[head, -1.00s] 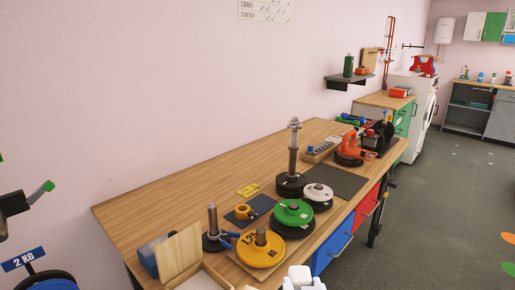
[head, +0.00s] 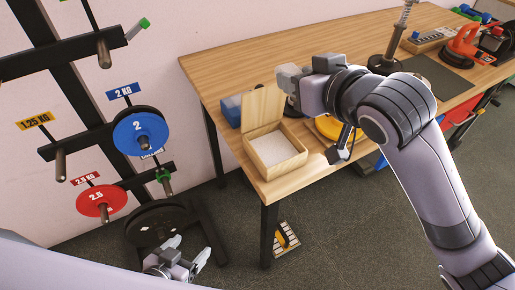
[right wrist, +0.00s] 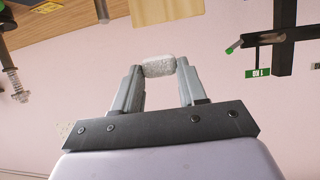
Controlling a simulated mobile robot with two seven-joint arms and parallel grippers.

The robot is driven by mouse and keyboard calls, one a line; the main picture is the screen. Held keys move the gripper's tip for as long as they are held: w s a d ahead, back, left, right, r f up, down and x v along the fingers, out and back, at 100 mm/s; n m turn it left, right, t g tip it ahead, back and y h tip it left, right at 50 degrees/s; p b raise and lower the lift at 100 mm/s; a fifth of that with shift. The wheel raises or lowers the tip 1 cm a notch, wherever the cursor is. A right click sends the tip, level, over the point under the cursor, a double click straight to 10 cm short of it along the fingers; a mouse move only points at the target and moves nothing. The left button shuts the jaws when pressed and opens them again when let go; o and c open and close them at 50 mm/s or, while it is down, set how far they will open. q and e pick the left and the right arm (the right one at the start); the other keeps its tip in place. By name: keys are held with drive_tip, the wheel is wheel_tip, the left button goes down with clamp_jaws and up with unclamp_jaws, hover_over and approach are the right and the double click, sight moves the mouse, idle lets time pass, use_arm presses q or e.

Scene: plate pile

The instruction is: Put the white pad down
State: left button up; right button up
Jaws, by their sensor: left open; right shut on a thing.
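My right gripper (right wrist: 160,85) is shut on the white pad (right wrist: 158,66), a small pale speckled block between its fingertips in the right wrist view. In the head view my right arm reaches in from the right, and its gripper (head: 290,85) is above the table near an open wooden box; the pad is hard to make out there. My left gripper (head: 185,256) is at the bottom of the head view, low in front of the weight rack, its fingers apart and empty.
The wooden box (head: 296,160) with raised lid and a pale inside stands at the table's near corner. A blue block (head: 231,108) is behind it. A yellow disc (head: 325,127) is partly hidden by my arm. The weight rack (head: 85,145) stands left. The table's back left is clear.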

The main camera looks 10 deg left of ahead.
drive_tip(key=shift+w+a+r+n+g+y, duration=0.1)
drive_tip(key=shift+a+r+n+g+y, duration=0.25)
drive_tip(key=shift+a+r, duration=0.3)
wheel_tip(320, 180, down, 20)
drive_tip(key=shift+r+b, duration=0.1)
drive_tip(key=shift+b, duration=0.75)
